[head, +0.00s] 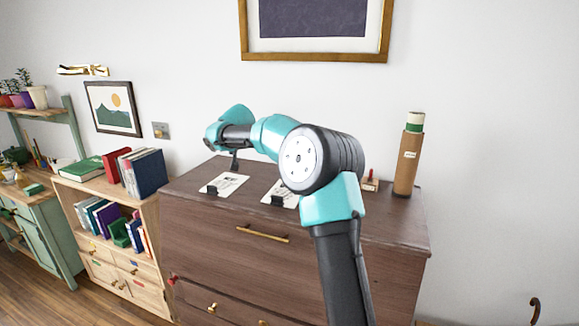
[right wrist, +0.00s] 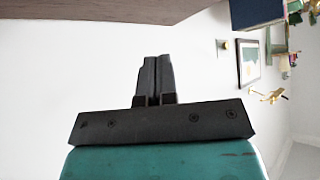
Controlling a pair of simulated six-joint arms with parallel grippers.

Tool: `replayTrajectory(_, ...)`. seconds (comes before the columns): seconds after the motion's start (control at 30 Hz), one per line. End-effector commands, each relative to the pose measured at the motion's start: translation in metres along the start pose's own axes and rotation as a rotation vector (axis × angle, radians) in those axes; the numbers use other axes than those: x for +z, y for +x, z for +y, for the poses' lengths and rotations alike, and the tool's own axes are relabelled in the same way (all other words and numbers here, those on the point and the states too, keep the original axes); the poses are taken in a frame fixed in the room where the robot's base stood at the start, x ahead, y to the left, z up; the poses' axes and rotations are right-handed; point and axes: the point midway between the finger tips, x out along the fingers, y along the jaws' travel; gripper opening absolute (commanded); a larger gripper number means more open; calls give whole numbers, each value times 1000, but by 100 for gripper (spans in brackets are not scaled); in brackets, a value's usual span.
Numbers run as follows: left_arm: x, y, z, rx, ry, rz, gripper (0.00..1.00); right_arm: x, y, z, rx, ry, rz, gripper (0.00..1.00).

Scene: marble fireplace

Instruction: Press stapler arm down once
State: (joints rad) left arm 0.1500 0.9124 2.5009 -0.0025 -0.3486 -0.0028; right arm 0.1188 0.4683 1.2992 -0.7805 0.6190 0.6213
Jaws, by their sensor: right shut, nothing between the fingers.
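I cannot clearly make out a stapler in either view; part of the dresser top (head: 190,178) is hidden behind my right arm. Two pale sheets lie on the dresser, a left one (head: 228,182) and a right one (head: 285,187), each with a small black object at its front edge, the left one (head: 212,190) and the right one (head: 277,200). I cannot tell what these are. My right gripper (head: 234,166) points down over the back left of the dresser, behind the left sheet. In the right wrist view its fingers (right wrist: 155,62) are together and empty. My left gripper is not in view.
A cardboard tube (head: 406,165) stands at the dresser's right end, with a small red-and-wood item (head: 370,182) beside it. A lower bookcase (head: 88,185) with books stands to the left. A framed picture (head: 316,55) hangs on the wall behind.

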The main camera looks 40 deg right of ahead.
Motion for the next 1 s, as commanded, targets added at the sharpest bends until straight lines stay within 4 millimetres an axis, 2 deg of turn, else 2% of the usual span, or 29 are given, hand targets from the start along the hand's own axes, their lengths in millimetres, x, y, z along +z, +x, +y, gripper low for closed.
replayTrajectory(0.03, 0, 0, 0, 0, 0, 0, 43, 2, -4, 22, 41, 55, -29, 0)
replayTrajectory(0.3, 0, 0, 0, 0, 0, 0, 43, 27, -39, 126, 274, 368, -200, 0)
replayTrajectory(0.4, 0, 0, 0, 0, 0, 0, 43, 38, -55, 157, 356, 474, -253, 0)
replayTrajectory(0.5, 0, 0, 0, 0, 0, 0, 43, 46, -68, 178, 418, 555, -290, 0)
replayTrajectory(0.67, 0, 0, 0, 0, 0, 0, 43, 53, -79, 194, 468, 618, -321, 0)
replayTrajectory(1.0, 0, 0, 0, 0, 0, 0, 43, 54, -80, 195, 472, 622, -324, 0)
